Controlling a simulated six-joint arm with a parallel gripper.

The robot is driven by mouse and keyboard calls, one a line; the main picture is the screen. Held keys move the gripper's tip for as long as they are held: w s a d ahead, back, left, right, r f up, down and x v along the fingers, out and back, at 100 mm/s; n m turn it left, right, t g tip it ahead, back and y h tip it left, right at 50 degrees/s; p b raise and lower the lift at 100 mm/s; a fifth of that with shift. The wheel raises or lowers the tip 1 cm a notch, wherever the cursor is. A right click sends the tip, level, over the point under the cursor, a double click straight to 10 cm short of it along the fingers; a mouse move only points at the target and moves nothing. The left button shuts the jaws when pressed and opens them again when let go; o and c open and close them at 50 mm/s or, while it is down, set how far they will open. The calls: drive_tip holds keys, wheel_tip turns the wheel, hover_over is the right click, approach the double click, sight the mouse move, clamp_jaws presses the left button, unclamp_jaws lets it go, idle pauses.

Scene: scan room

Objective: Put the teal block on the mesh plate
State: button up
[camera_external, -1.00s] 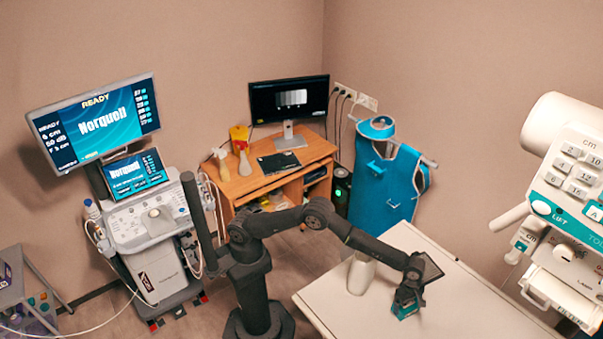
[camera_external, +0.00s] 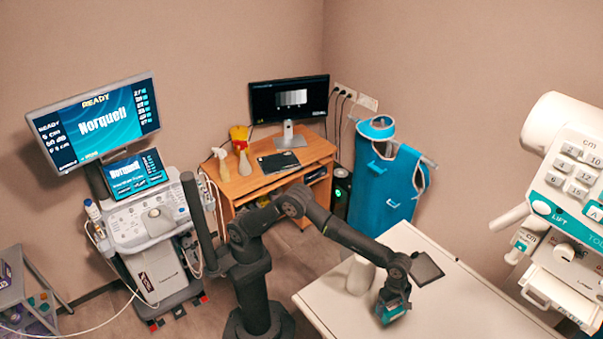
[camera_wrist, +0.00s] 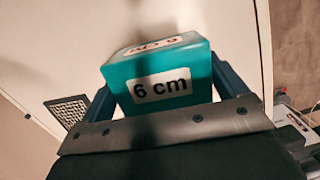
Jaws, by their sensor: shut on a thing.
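The teal block (camera_external: 392,314) is held in my gripper (camera_external: 394,303) over the white table, beside the white cylinder. The wrist view shows the block (camera_wrist: 168,82) between the two fingers, with white labels, one reading "6 cm". I cannot tell its exact height above the tabletop. The mesh plate (camera_external: 427,268) is a dark square lying on the table, behind and to the right of my gripper. In the wrist view, part of the mesh plate (camera_wrist: 68,110) shows to the left of the block, apart from it.
A white cylinder (camera_external: 360,275) stands on the white table (camera_external: 470,310), close to the left of my arm's wrist. A white machine with a keypad (camera_external: 570,200) stands at the right. The tabletop right of my gripper is clear.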

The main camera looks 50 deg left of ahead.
drive_tip(key=w+a+r+n, duration=0.1)
drive_tip(key=w+a+r, duration=0.15)
drive_tip(key=w, duration=0.75)
drive_tip(key=n, duration=0.1)
hover_over(414, 255)
wheel_tip(414, 255, down, 5)
drive_tip(key=shift+r, duration=0.1)
drive_tip(key=shift+f, duration=1.8)
drive_tip(key=o, duration=0.8)
drive_tip(key=shift+f, duration=0.2)
drive_tip(key=shift+o, duration=0.8)
wheel_tip(414, 255, up, 12)
drive_tip(key=a, duration=0.1)
drive_tip(key=shift+a+r, duration=0.15)
drive_tip(key=shift+a, duration=0.2)
